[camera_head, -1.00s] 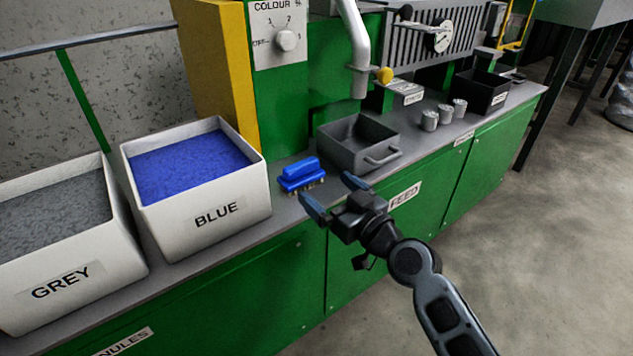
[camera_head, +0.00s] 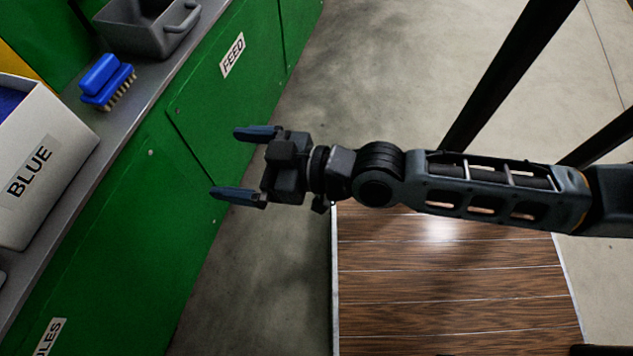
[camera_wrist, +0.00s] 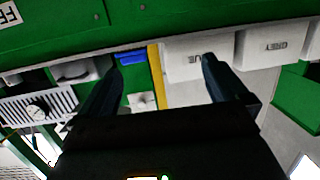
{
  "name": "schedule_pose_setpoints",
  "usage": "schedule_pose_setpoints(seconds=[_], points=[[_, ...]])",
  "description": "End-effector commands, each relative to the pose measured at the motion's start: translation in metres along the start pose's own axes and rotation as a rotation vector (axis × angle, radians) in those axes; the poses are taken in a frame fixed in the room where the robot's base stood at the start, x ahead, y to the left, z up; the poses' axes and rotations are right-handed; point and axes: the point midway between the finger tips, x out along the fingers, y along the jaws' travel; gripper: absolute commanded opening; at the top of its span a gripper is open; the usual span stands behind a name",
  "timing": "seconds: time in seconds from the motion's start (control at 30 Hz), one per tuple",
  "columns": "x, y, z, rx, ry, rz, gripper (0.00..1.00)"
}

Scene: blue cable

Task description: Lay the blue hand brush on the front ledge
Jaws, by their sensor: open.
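The blue hand brush (camera_head: 107,80) has a blue body and pale bristles along its lower side. It rests on the grey ledge (camera_head: 120,118) of the green machine, between the bin marked BLUE and the grey scoop-like tray. It also shows as a small blue patch in the wrist view (camera_wrist: 131,57), close beside one finger in the picture. My gripper (camera_head: 233,163) is open and empty. It hangs in front of the green cabinet, to the right of and below the brush in the head view, clearly apart from it. In the wrist view (camera_wrist: 162,62) its fingers are spread wide.
The white BLUE bin (camera_head: 45,165) stands left of the brush. The grey tray with a handle (camera_head: 145,38) is behind it. A GREY bin (camera_wrist: 272,48) shows in the wrist view. Dark posts (camera_head: 510,70) rise at the right. A brown plank surface (camera_head: 450,290) lies below my arm.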

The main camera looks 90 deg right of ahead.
Motion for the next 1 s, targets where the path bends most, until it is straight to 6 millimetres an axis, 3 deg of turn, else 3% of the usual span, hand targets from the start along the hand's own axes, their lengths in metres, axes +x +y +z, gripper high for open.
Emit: schedule_pose_setpoints(seconds=[0.03, 0.2, 0.4, 0.53, 0.87, 1.0], points=[[-0.023, -0.008, 0.002, -0.008, -0.021, -0.024, 1.00], [-0.083, -0.029, -0.007, -0.023, -0.050, -0.103, 1.00], [-0.126, -0.042, -0.021, -0.030, -0.067, -0.178, 1.00], [-0.135, -0.045, -0.025, -0.031, -0.072, -0.197, 1.00], [-0.136, -0.045, -0.027, -0.031, -0.071, -0.199, 1.00], [-0.138, -0.045, -0.037, -0.031, -0.071, -0.198, 1.00]])
